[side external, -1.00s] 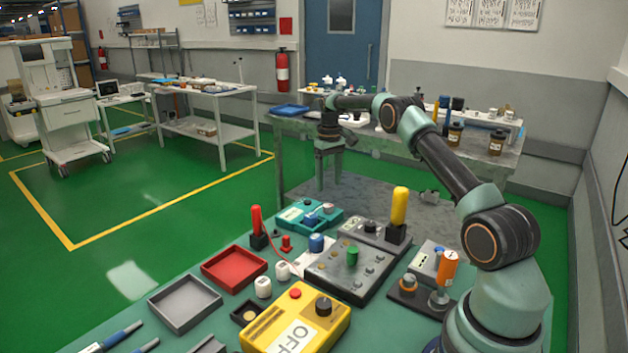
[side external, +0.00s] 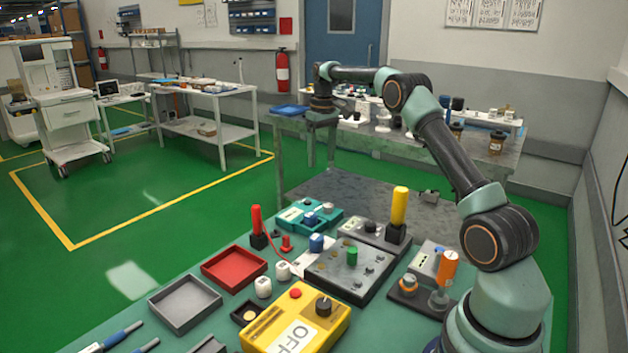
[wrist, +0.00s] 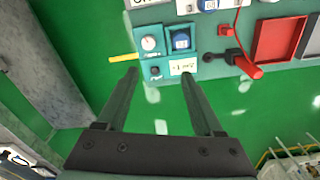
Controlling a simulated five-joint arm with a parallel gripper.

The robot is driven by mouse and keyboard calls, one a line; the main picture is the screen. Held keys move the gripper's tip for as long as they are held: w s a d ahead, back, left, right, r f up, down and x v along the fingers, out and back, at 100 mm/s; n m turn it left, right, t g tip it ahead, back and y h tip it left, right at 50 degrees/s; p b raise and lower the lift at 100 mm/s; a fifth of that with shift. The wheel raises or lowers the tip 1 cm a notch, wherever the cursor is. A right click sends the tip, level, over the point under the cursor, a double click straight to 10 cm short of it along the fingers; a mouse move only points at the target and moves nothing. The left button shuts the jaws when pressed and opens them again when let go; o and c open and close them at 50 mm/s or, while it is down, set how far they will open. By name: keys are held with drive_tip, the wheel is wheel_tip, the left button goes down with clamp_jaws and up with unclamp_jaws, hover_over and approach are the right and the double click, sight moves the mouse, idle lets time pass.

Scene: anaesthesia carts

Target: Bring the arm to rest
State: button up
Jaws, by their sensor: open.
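My gripper (side external: 320,160) hangs at the end of my raised arm, beyond the far edge of the green worktable (side external: 215,245) in the side view. Its fingers point down and hold nothing. In the wrist view the two dark fingers of my gripper (wrist: 160,76) stand well apart, with green floor between them. The teal box (wrist: 168,52) with a dial and a blue switch lies past the fingertips in that view, apart from them.
The worktable carries a yellow box (side external: 296,318), a red tray (side external: 234,269), a grey tray (side external: 185,303), a yellow-handled lever (side external: 400,205) and an orange cylinder (side external: 447,268). A grey bench (side external: 400,139) with a blue tray (side external: 290,110) stands behind my gripper.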

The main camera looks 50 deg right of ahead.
drive_tip(key=s+a+r+n+t, duration=0.1)
drive_tip(key=s+a+r, duration=0.2)
drive_tip(key=a+r, duration=0.35)
drive_tip(key=s+a+r+n+t, duration=0.1)
drive_tip(key=s+a+r, duration=0.3)
drive_tip(key=a, duration=0.6)
drive_tip(key=s+a+f+n+t, duration=0.1)
drive_tip(key=s+a+f+t, duration=0.2)
drive_tip(key=s+a, duration=0.7)
drive_tip(key=s+f, duration=0.1)
drive_tip(key=s, duration=0.3)
drive_tip(key=shift+a+f, duration=0.35)
drive_tip(key=shift+a, duration=0.05)
